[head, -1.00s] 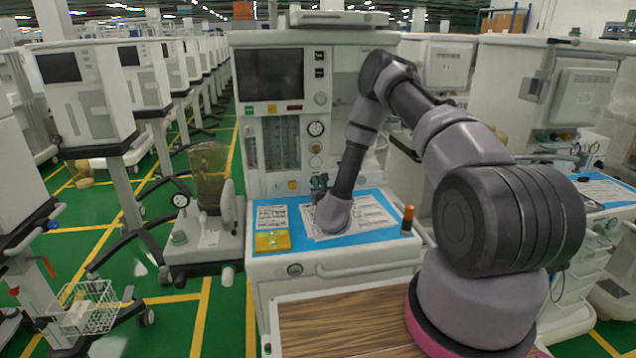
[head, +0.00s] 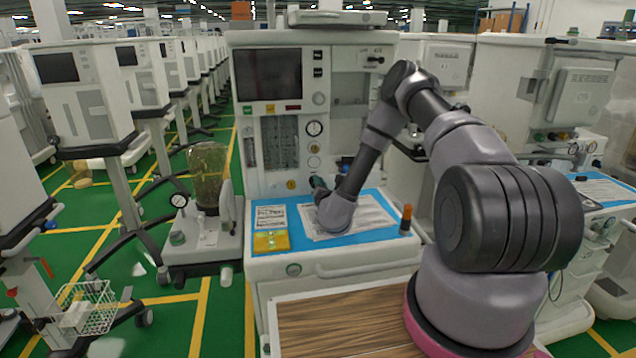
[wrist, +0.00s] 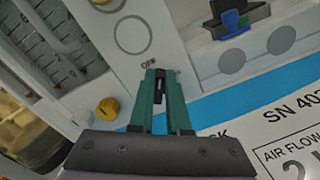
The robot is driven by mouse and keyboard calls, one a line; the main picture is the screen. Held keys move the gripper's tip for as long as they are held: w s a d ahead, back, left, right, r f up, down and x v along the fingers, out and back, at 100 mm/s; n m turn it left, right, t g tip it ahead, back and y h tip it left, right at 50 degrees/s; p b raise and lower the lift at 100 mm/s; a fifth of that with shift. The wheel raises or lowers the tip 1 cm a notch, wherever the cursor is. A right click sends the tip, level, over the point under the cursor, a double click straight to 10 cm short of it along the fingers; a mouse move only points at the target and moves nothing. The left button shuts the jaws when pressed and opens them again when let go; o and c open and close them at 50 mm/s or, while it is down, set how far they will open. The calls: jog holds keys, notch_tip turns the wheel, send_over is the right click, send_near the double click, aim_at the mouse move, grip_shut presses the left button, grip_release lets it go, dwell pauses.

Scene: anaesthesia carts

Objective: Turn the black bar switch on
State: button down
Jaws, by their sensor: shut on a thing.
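The black bar switch (wrist: 159,88) shows as a small dark piece between my fingertips in the wrist view, just below the printed "OFF" mark and a circle on the pale panel. My gripper (wrist: 160,75), with dark green fingers, is shut on it. In the head view my gripper (head: 318,184) is at the lower front panel of the central anaesthesia cart (head: 345,105), just above its blue work surface. The switch is hidden there by my gripper and wrist. Most of the bar is covered by the fingers, so its exact angle cannot be told.
Another cart stands close on the right.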

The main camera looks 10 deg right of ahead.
jog(key=m, duration=0.4)
jog(key=shift+d+f+m, duration=0.3)
jog(key=shift+d+m, duration=0.05)
jog(key=shift+m, duration=0.05)
jog(key=m, duration=0.5)
jog(key=shift+d+f, duration=0.1)
jog(key=shift+f, duration=0.25)
jog(key=c, duration=0.9)
grip_release()
jog(key=shift+s, duration=0.15)
jog(key=s, duration=1)
jog(key=shift+s, duration=0.3)
